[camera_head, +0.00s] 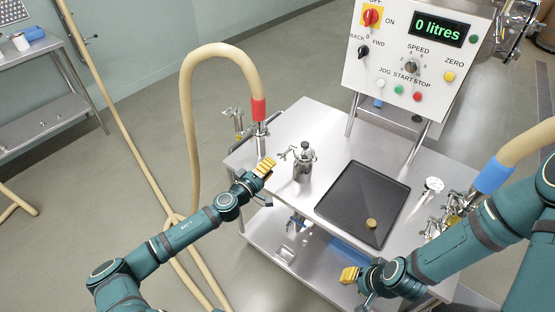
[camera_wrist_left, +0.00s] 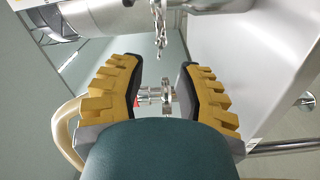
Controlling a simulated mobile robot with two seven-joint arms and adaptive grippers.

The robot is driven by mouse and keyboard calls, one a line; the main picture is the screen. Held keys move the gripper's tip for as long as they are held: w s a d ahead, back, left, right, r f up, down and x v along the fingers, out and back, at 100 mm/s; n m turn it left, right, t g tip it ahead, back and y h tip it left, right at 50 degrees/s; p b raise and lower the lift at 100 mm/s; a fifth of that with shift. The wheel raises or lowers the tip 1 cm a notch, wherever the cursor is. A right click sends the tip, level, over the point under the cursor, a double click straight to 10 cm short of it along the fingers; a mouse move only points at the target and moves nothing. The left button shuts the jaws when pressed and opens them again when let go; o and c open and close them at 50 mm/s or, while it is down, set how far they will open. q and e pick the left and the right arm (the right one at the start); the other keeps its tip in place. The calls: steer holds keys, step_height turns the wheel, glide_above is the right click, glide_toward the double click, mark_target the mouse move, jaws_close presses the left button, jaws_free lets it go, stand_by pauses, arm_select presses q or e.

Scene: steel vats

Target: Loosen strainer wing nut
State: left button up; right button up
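A small steel strainer housing (camera_head: 303,165) stands upright on the steel table, with a knob on top and a clamp-like fitting (camera_head: 286,154) on its left side. The wing nut is too small to tell apart in the head view. My left gripper (camera_head: 265,167) is just left of the housing, apart from it. In the left wrist view its yellow fingers (camera_wrist_left: 156,92) are spread and empty. A steel cylinder (camera_wrist_left: 112,15) and a thin steel piece (camera_wrist_left: 159,28) show beyond the fingertips. My right gripper (camera_head: 350,274) is low at the table's front edge; its finger opening is unclear.
A black tray (camera_head: 345,200) on the table holds a round brass-coloured piece (camera_head: 371,223). A control box (camera_head: 415,55) reading "0 litres" stands behind. A red-ended hose (camera_head: 259,108) rises at the table's left corner; a blue-ended hose (camera_head: 494,176) is at right.

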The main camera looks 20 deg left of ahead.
arm_select(q)
steer(key=v, duration=0.5)
stand_by(0.4)
